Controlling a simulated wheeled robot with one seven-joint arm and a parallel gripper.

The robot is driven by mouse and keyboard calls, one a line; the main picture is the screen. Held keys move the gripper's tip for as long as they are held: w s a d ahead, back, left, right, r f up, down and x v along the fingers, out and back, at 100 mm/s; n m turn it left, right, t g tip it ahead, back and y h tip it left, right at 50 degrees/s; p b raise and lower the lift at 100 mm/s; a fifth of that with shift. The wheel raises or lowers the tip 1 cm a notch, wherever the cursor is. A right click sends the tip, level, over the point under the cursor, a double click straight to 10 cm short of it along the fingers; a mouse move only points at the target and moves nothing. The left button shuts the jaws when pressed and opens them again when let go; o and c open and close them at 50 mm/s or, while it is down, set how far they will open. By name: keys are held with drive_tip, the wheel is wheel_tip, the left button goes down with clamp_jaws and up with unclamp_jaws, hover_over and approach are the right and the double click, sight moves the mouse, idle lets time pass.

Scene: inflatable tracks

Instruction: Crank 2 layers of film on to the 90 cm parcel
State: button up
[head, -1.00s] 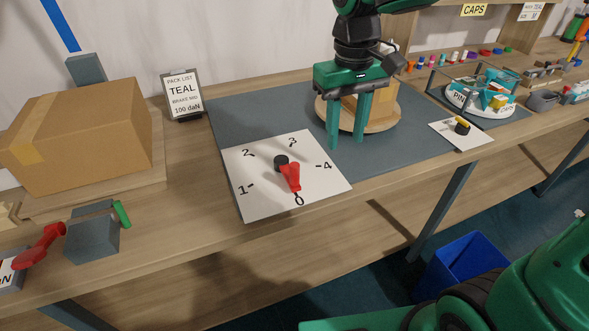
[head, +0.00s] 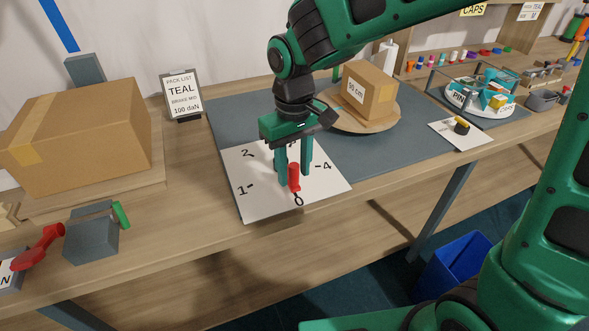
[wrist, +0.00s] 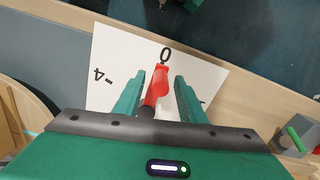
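The red crank handle (head: 294,178) lies over a white dial sheet (head: 250,200) and points at the 0 mark. It also shows in the wrist view (wrist: 158,84), between the two green fingers. My gripper (head: 294,182) is open, its fingers pointing down on either side of the crank with a gap to each side in the wrist view. The dial's 1, 2, and 4 marks show; the 3 is mostly hidden behind my gripper. The parcel (head: 368,92), a cardboard box labelled 90 cm, stands on a round wooden turntable (head: 372,124) behind and right of the dial.
A large cardboard box (head: 85,135) stands at left. A sign (head: 182,95) reads pack list teal, 100 daN. A grey block with a green handle (head: 92,235) and a red lever (head: 38,248) are at front left. A white card with a yellow-black item (head: 461,128) lies at right.

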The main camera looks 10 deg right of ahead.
drive_tip(key=shift+f, duration=0.45)
drive_tip(key=shift+d, duration=0.1)
clamp_jaws()
